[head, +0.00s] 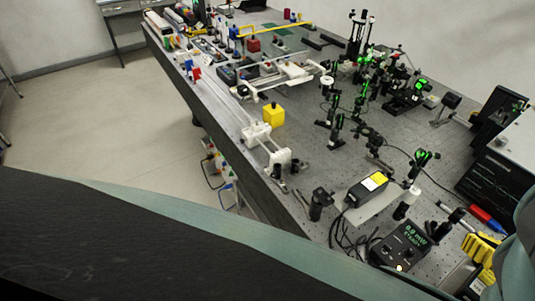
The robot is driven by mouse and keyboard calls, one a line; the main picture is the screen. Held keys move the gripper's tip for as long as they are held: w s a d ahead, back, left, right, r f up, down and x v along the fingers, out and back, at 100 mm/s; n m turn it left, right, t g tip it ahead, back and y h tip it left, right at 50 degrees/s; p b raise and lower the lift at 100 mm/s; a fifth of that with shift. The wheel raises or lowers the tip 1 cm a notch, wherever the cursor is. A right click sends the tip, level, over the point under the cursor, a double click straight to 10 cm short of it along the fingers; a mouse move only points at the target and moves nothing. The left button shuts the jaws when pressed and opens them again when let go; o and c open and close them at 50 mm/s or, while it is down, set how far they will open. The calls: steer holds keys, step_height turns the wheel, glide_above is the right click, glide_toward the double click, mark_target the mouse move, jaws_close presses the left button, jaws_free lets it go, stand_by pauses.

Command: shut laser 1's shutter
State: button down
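A black laser-like box (366,192) with a yellow label sits on a pale plate near the front right of the bench. I cannot read its label, so I cannot confirm that it is laser 1. I cannot make out a shutter or its position. Several optic mounts glow green, one of them (422,158) just beyond the box and others further back. A black controller (400,245) with a lit green display stands in front of the box; its text is too small to read surely. My gripper is not in view.
The perforated optical bench (300,200) runs from front right to far left. A yellow block (273,115) and white rail fittings (257,135) stand near its left edge. A dark-screened unit (495,180), a red-and-blue object (488,219) and yellow items (480,248) crowd the right. Open floor (90,130) lies left.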

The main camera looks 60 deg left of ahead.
steer(key=b+x, duration=0.2)
steer(key=x, duration=1.5)
steer(key=shift+a, duration=0.25)
steer(key=shift+r, duration=0.15)
steer(key=shift+r+h+p, duration=0.15)
steer(key=shift+h+p, duration=0.15)
steer(key=shift+p, duration=0.65)
steer(key=shift+s+a+r+h+p, duration=0.15)
steer(key=shift+r+h+p, duration=0.35)
steer(key=shift+p, duration=1.25)
steer(key=shift+w+a+r+h+p, duration=0.1)
steer(key=shift+r+h+p, duration=0.4)
steer(key=shift+p, duration=1.25)
steer(key=shift+a+h+p, duration=0.1)
steer(key=shift+h+p, duration=0.7)
steer(key=shift+p, duration=0.4)
steer(key=shift+r+g+h+p, duration=0.25)
steer(key=shift+h+p, duration=0.25)
steer(key=shift+p, duration=0.45)
